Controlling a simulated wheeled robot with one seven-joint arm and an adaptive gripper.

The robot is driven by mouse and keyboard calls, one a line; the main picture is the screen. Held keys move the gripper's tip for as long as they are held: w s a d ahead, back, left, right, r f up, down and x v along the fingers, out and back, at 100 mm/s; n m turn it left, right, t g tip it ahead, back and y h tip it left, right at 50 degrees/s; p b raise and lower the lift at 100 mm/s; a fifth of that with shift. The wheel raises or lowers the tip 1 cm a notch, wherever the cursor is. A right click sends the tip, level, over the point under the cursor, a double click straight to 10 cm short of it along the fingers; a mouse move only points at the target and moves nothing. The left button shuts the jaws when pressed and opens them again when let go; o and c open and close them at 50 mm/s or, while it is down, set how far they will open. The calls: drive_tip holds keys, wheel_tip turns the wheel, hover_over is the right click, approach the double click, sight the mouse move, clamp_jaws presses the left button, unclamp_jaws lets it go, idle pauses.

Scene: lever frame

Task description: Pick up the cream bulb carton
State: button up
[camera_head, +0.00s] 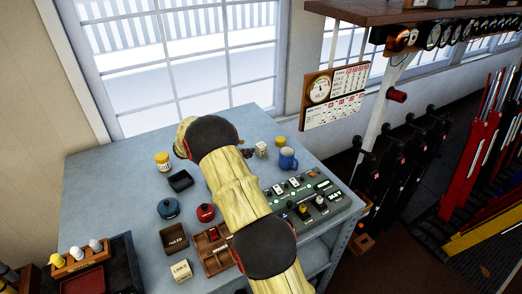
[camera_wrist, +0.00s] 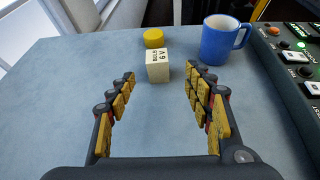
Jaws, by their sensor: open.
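The cream bulb carton (camera_wrist: 158,67) is a small upright box marked "BULB 6V" in dark letters. It stands on the blue-grey table ahead of my gripper (camera_wrist: 161,77), roughly centred between the fingertips in the wrist view. My gripper is open and empty, its yellow-padded fingers spread to either side, with bare table between them. In the head view the carton (camera_head: 261,150) stands just right of my arm's end, near the blue mug.
A yellow-lidded jar (camera_wrist: 153,38) stands just behind the carton. A blue mug (camera_wrist: 222,40) is close at its right, and a control panel (camera_head: 310,203) lies further right. A second cream box (camera_head: 181,271) is at the table's front. The table left of the carton is clear.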

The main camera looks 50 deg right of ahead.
sight(257, 148)
drive_tip(key=shift+w+d+f+n, duration=0.3)
drive_tip(key=shift+d+f, duration=0.4)
drive_tip(key=shift+f, duration=0.15)
drive_tip(key=b+x, duration=0.1)
drive_tip(key=x, duration=0.6)
drive_tip(key=shift+s+d+f, duration=0.2)
drive_tip(key=shift+d+f, duration=0.05)
drive_tip(key=shift+d, duration=0.05)
drive_tip(key=shift+h, duration=0.3)
drive_tip(key=shift+c, duration=0.4)
drive_tip(key=c, duration=1)
drive_tip(key=shift+r, duration=0.15)
